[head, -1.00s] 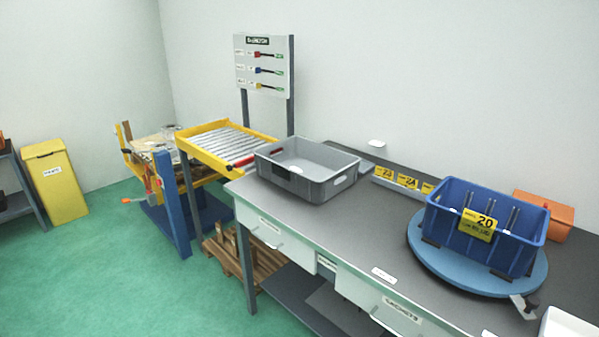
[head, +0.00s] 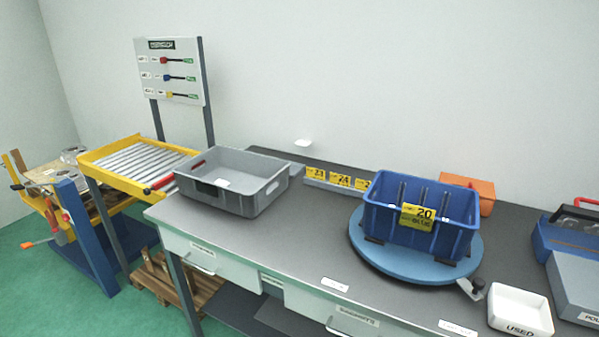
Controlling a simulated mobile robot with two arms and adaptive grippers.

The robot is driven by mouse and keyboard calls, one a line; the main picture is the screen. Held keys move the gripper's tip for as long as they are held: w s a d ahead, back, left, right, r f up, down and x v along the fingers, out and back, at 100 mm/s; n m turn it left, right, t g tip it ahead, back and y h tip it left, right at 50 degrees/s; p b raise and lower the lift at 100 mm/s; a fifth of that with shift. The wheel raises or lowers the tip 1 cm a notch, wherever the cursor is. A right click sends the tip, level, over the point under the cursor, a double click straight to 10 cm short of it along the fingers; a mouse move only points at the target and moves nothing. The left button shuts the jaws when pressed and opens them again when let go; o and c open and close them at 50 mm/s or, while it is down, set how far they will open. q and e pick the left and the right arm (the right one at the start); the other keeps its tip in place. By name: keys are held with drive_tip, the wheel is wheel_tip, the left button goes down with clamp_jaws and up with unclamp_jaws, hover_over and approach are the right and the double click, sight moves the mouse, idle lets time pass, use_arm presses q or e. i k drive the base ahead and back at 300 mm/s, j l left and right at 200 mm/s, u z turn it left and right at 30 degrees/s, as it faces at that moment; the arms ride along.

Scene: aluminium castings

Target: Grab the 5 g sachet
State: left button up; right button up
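No sachet can be made out in the head view. A drawer (head: 352,318) in the bench front, at the bottom of the view, carries a label that seems to read "SACHETS"; it looks shut. The grey bench (head: 310,230) runs across the middle and right of the view. Neither of my grippers is in view.
A grey tote (head: 232,203) stands on the bench's left end. A blue bin (head: 460,242) marked 20 sits on a blue turntable (head: 367,250). A white "USED" tray (head: 519,328) is at front right. A roller conveyor (head: 150,165) is at left. The bench middle is clear.

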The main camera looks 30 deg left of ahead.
sight(222, 182)
drive_tip(key=j+z, duration=0.2)
drive_tip(key=j, duration=0.35)
drive_tip(key=j+z, duration=0.25)
drive_tip(key=j, duration=0.35)
drive_tip(key=j+z, duration=0.2)
drive_tip(key=j, duration=0.35)
drive_tip(key=k+j+z, duration=0.2)
drive_tip(key=j, duration=0.35)
drive_tip(key=j+z, duration=0.2)
drive_tip(key=j, duration=0.35)
drive_tip(key=k, duration=0.05)
